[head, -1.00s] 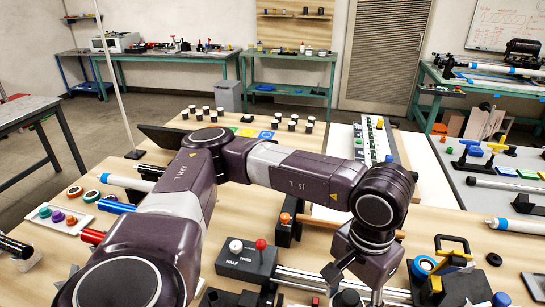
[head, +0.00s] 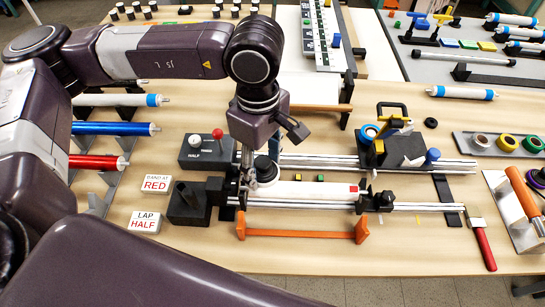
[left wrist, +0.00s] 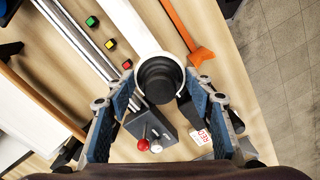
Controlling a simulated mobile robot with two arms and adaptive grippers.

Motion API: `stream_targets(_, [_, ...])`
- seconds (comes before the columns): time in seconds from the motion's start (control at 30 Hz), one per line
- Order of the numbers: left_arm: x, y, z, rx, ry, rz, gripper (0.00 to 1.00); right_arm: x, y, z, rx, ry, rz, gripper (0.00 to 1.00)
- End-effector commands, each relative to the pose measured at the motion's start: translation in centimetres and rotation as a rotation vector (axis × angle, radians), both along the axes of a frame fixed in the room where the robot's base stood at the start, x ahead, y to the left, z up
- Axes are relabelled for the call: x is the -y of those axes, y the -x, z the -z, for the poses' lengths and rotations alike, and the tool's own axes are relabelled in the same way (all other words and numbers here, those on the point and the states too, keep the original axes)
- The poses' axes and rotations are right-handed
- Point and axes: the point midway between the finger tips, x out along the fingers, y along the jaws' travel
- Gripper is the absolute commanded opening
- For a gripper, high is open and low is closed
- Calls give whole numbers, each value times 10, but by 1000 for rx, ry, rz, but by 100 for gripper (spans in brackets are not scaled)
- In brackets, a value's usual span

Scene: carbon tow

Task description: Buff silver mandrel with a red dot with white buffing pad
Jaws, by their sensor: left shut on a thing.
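A silver-white mandrel (head: 315,189) lies level in a rail fixture and has a red mark (head: 353,188) near its right end. My left gripper (head: 253,176) is over the mandrel's left part. It is shut on the dark round handle of the white buffing pad (head: 265,168). In the left wrist view the handle (left wrist: 160,82) sits between the two fingers, over a pale surface (left wrist: 142,38). The pad's underside is hidden, so I cannot tell whether it touches the mandrel. My right gripper is out of view.
A black control box (head: 203,150) with red and white knobs stands behind left. Two signs read BAND AT RED (head: 157,185) and LAP HALF (head: 145,220). An orange bracket (head: 300,233) lies in front, with a red-handled tool (head: 483,245) at right. Coloured cylinders lie left.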

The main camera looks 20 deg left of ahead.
Motion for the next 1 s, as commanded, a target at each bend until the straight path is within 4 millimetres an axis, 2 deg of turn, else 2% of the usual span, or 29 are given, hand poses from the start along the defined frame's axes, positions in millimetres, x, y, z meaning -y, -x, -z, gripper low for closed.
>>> stream_targets(0.2, [13,-4,-8,0,-8,-348,32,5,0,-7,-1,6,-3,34])
stream_targets(0.4, [19,-6,-9,-1,-11,-525,32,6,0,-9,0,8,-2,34])
stream_targets(0.83, [20,-6,-9,-1,-12,-561,32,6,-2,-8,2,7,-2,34])
stream_targets(1.0, [20,-7,-7,-1,-12,-555,32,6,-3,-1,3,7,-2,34])
